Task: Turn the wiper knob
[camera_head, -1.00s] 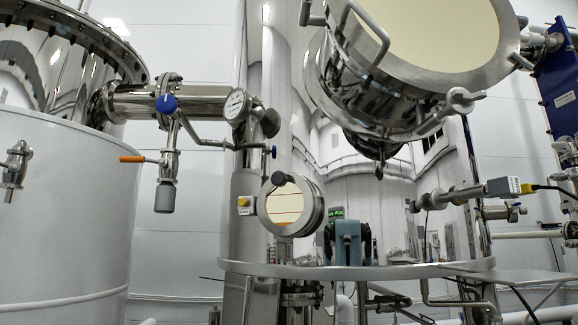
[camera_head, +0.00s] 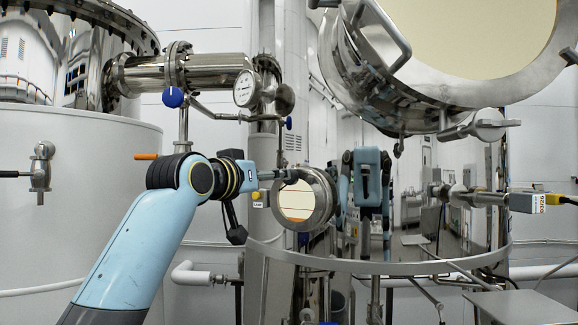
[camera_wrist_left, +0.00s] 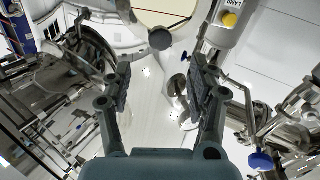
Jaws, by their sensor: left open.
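The wiper knob is a dark round knob (camera_wrist_left: 160,39) at the edge of the round sight glass (camera_head: 296,206). In the left wrist view it lies ahead of my left gripper (camera_wrist_left: 160,68), roughly centred between the open fingertips and beyond them. The jaws hold nothing. In the head view my left arm comes in from the left, and my left gripper (camera_head: 279,175) is at the upper part of the sight glass. There the dark fingers overlap the knob, and I cannot tell knob from fingertips. My right gripper is not in view.
A yellow button (camera_wrist_left: 230,19) is on a box beside the sight glass. A pipe with a gauge (camera_head: 244,89) and a blue knob (camera_head: 173,97) runs above my arm. An orange-handled valve (camera_head: 146,157) is behind it. A large steel vessel (camera_head: 420,85) hangs at upper right.

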